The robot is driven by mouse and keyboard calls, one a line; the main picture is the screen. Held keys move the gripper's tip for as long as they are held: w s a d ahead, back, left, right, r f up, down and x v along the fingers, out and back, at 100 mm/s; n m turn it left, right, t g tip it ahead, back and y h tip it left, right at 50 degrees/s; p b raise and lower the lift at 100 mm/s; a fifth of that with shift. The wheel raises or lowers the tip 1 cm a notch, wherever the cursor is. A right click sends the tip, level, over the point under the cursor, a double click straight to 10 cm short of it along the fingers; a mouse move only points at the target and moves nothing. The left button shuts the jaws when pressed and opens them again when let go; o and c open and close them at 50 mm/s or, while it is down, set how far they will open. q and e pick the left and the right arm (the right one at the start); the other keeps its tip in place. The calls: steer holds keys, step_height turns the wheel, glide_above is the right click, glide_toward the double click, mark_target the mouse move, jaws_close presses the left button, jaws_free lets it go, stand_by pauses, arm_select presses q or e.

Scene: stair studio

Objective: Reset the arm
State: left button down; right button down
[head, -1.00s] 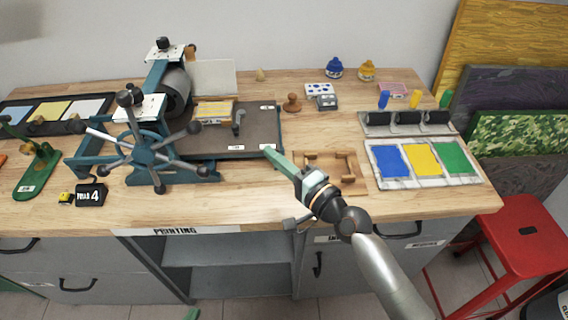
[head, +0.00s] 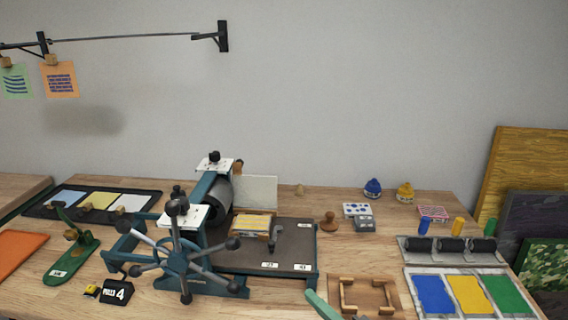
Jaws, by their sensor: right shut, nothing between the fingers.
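My right gripper (head: 322,306) shows only as a green finger part at the bottom edge of the head view, just left of the wooden frame (head: 386,290) on the bench. Its fingers look closed with nothing held. The rest of my right arm is below the picture. My left gripper is not in view.
A printing press (head: 185,250) with a spoked wheel stands left of centre on the wooden bench (head: 345,258). An ink slab (head: 412,312) with blue, yellow and green patches and a roller rack (head: 402,247) lie at right. Prints hang from a wall line (head: 120,38).

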steer(key=s+d+f+n+g+h, duration=0.35)
steer(key=s+f+n+g, duration=0.25)
steer(key=s+f+n, duration=0.35)
steer(key=s+d+f+n+g+h, duration=0.1)
steer(key=s+d+f+g+h, duration=0.15)
steer(key=s+d, duration=0.3)
steer(key=s+d+f+n+g+h, duration=0.1)
steer(key=s+d+g+h, duration=0.2)
steer(key=s, duration=0.4)
steer(key=w+a+f+t+y+p, duration=0.1)
steer(key=w+a+f+t, duration=0.2)
steer(key=f+t, duration=0.3)
step_height(320, 180, down, 4)
steer(key=shift+w+f+y, duration=0.15)
steer(key=shift+w+y, duration=0.15)
steer(key=shift+w, duration=0.1)
